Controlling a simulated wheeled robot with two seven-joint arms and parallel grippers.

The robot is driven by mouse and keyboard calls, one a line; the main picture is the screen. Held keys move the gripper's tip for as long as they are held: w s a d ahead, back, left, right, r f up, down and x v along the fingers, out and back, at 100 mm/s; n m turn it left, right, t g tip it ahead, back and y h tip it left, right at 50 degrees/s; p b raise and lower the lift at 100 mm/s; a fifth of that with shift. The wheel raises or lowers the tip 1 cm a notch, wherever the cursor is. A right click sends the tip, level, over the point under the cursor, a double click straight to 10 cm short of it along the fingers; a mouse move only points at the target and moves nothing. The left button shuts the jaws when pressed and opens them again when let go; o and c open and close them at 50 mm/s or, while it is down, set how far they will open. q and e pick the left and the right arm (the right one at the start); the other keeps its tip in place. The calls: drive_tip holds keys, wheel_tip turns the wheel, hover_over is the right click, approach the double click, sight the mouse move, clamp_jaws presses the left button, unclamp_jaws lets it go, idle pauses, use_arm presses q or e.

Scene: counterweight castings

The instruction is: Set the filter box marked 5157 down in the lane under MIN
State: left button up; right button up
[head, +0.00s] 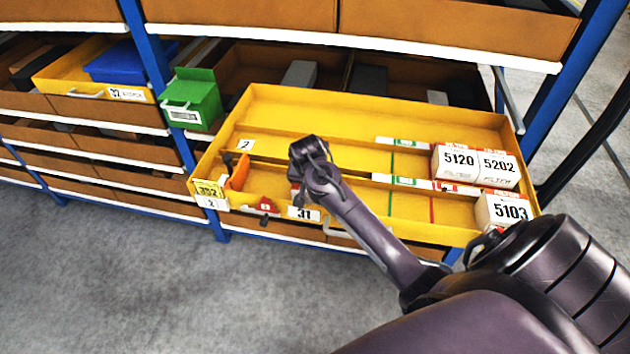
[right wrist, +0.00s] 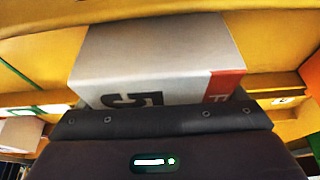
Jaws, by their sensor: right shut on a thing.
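A white filter box (right wrist: 160,50) with a red stripe is between the jaws of my right gripper (right wrist: 160,115) in the right wrist view. Only a sideways 5 and a letter F show on it; the rest of its number is hidden. In the head view my right gripper (head: 310,170) is over the left-middle of the pulled-out yellow tray (head: 290,112); the held box cannot be made out there. The tray has lanes behind white strips (head: 395,181) with green and red marks. I cannot read MIN on them. My left gripper is not in view.
Boxes 5120 (head: 456,163), 5202 (head: 498,168) and 5103 (head: 504,210) stand in the tray's right part. An orange divider (head: 238,173) and a red piece (head: 265,206) are at its left. A green bin (head: 190,98) stands left of the tray.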

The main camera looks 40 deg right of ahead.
drive_tip(key=shift+f, duration=0.1)
drive_tip(key=o, duration=0.9)
drive_tip(key=shift+c, duration=0.2)
drive_tip(key=b+v, duration=0.4)
drive_tip(key=v, duration=0.7)
drive_tip(key=shift+s+a+r, duration=0.1)
drive_tip(key=shift+a+r, duration=0.05)
drive_tip(key=shift+r, duration=0.5)
